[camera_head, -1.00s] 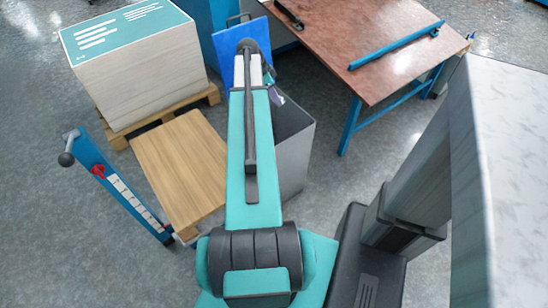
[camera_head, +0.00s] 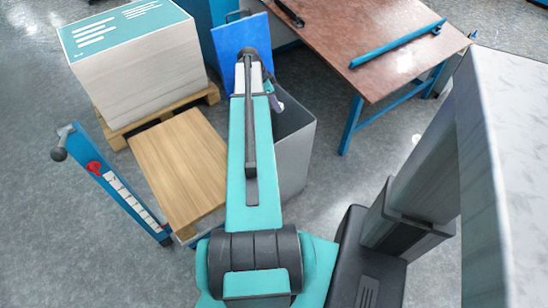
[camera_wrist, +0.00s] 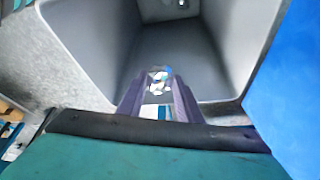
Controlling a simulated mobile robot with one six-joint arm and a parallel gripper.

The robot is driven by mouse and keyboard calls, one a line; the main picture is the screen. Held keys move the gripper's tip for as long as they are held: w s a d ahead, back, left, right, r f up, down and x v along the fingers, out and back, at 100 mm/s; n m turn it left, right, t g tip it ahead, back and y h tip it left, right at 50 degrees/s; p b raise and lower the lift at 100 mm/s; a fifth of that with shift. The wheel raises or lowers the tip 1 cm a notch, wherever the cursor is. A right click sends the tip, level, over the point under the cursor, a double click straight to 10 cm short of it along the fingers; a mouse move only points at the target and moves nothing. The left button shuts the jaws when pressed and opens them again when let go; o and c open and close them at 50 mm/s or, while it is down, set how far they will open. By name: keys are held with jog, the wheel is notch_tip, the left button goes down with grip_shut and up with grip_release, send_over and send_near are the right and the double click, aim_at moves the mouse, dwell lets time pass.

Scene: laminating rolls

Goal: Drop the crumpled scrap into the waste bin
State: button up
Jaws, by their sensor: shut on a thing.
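My gripper (camera_wrist: 158,102) is shut on the crumpled scrap (camera_wrist: 158,77), a small whitish piece with blue patches held between the dark fingertips. The waste bin (camera_head: 294,160) is a grey open box beside my arm in the head view. In the wrist view its grey inner wall (camera_wrist: 88,45) surrounds the fingers and scrap, which show against the bin's inside. How far they are above or below the rim is hard to tell. In the head view my arm hides part of the bin, and the gripper end (camera_head: 276,98) shows only partly at the bin's far left corner.
A blue panel (camera_head: 232,45) stands behind the bin; blue also fills the right of the wrist view. A brown-topped table (camera_head: 365,75) is at the back right. A wooden board (camera_head: 180,165) and a palletised paper stack (camera_head: 140,75) lie left. Floor (camera_head: 330,175) is clear right of the bin.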

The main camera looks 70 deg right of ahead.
jog(key=shift+f, duration=0.55)
jog(key=o, duration=1.2)
jog(key=shift+r, duration=0.1)
jog(key=v, duration=1.3)
jog(key=shift+w+a+r, duration=0.1)
jog(key=shift+r, duration=0.15)
